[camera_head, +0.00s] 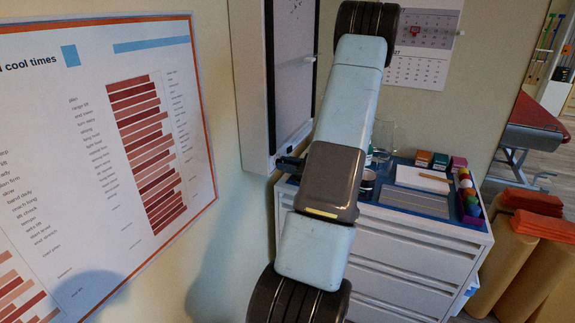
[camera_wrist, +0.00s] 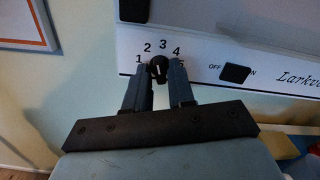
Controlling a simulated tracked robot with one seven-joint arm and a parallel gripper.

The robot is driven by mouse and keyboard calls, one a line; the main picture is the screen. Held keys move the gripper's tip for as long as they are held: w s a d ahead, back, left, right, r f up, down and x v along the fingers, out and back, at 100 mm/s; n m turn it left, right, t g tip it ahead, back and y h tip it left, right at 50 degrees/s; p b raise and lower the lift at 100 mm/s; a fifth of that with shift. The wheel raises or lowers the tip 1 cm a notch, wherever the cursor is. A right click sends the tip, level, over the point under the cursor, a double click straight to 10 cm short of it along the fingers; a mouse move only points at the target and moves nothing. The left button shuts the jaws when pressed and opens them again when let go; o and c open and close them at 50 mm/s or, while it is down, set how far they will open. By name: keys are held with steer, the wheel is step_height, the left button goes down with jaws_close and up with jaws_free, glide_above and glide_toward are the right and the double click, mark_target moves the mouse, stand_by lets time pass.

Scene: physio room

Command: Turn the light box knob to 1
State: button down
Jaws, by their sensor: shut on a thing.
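The light box (camera_head: 298,75) hangs on the wall as a pale panel with a grey frame, partly hidden by my arm in the head view. In the wrist view its white lower frame (camera_wrist: 215,62) carries a small black knob (camera_wrist: 158,68), with the numbers 1 to 4 readable around it and the 5 mostly hidden by a finger. My gripper (camera_wrist: 158,80) has one finger on each side of the knob and is shut on it. A small pale mark shows on the knob; I cannot tell surely which number it points at.
A black on/off switch (camera_wrist: 236,73) sits right of the knob. A white drawer cabinet (camera_head: 410,262) stands below and right of the light box, with a blue tray (camera_head: 415,203), jars and small boxes on top. A chart (camera_head: 95,130) hangs on the left wall.

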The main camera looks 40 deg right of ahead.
steer(key=n, duration=1.2)
steer(key=shift+f, duration=0.1)
stand_by(0.4)
steer(key=c, duration=1.2)
jaws_free()
steer(key=v, duration=1.3)
steer(key=shift+s, duration=0.3)
